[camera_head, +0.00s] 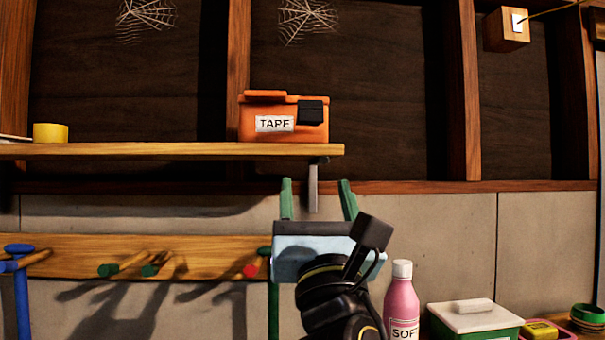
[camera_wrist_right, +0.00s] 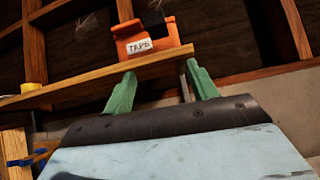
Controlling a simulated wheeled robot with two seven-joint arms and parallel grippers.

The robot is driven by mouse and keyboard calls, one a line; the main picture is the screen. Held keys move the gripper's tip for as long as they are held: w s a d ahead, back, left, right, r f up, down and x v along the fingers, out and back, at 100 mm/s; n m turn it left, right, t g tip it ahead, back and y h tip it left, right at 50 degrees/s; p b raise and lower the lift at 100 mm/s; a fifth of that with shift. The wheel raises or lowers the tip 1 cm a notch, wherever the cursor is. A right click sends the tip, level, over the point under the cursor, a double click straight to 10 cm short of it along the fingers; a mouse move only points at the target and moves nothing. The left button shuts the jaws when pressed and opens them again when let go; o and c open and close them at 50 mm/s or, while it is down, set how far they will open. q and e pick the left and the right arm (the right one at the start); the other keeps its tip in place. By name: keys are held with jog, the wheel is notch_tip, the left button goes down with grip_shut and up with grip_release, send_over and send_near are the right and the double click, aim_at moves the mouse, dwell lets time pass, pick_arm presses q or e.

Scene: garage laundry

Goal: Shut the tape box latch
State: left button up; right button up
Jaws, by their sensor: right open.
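An orange tape box (camera_head: 255,131) with a white TAPE label stands near the right end of a wooden shelf (camera_head: 180,150). Its black latch (camera_head: 311,112) is at the upper right of the front; I cannot tell how it is seated. The box (camera_wrist_right: 166,38) and latch (camera_wrist_right: 154,21) also show in the right wrist view. My right gripper (camera_head: 316,186) is open and empty, its green fingers apart, below the box. In the right wrist view the fingers (camera_wrist_right: 160,76) point up toward the shelf and box. My left gripper is not in view.
A metal bracket (camera_head: 312,187) hangs under the shelf's right end, seen between my right fingers. A yellow roll (camera_head: 50,133) stands far left on the shelf. A peg rail (camera_head: 200,262) runs below. A pink bottle (camera_head: 401,303) and a white-lidded green box (camera_head: 474,318) are lower right.

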aim_at(312, 122)
jog(key=shift+t, duration=0.4)
jog(key=w+r+p, duration=0.1)
jog(key=w+r, duration=0.1)
jog(key=r, duration=0.1)
jog(key=w+r+p, duration=0.2)
jog(key=r, duration=0.2)
jog(key=w+r+p, duration=0.2)
jog(key=r, duration=0.1)
jog(key=shift+w+r, duration=0.15)
jog(key=shift+r, duration=0.2)
jog(key=shift+w+r, duration=0.3)
jog(key=shift+w, duration=0.15)
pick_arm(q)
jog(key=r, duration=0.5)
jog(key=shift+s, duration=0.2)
